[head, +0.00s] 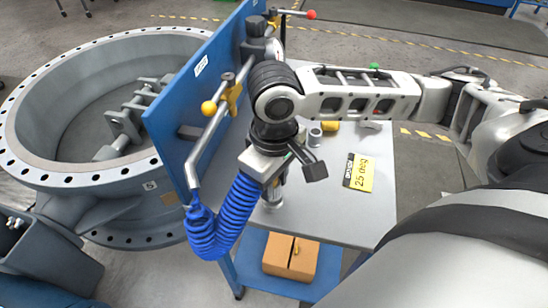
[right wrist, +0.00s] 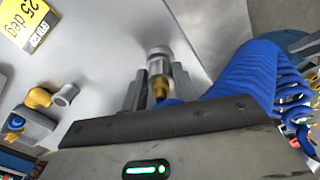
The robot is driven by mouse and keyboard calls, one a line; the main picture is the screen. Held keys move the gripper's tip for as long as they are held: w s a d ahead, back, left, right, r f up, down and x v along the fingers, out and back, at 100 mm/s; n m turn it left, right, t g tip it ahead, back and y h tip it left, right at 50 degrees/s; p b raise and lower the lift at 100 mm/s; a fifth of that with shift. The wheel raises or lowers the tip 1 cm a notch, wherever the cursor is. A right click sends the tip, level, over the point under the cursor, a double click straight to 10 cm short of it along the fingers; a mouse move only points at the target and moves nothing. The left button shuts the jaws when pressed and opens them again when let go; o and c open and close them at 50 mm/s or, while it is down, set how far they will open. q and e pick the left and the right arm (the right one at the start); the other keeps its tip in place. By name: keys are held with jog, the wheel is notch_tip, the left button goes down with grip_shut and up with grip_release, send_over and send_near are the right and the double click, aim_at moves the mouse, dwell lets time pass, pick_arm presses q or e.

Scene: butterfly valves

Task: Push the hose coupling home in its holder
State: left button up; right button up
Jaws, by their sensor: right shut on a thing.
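My right gripper (head: 274,188) reaches down over the front left of the grey table. In the right wrist view its two fingers (right wrist: 157,92) are closed around the hose coupling (right wrist: 158,86), a brass piece with a silver metal cylinder (right wrist: 158,56) beyond it. I cannot tell where the coupling ends and a holder begins, or how deep it sits. The coiled blue hose (head: 230,215) hangs from the pipe on the blue panel to beside this gripper; it also shows in the right wrist view (right wrist: 242,82). My left gripper is not seen.
A blue upright panel (head: 190,130) with pipes and yellow knobs borders the table (head: 345,215) on the left. Brass and grey fittings (head: 330,127) and a yellow "25 deg" sign (head: 358,173) are on it. A carton (head: 290,257) stands on the lower shelf. A large flanged valve (head: 70,180) stands left.

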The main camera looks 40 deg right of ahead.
jog(key=shift+f, duration=0.4)
dwell(0.3)
jog(key=o, duration=1.5)
jog(key=shift+c, duration=0.2)
jog(key=shift+r, duration=0.1)
notch_tip(320, 180, up, 3)
jog(key=p, duration=0.3)
jog(key=shift+r, duration=2.2)
jog(key=shift+s, duration=0.1)
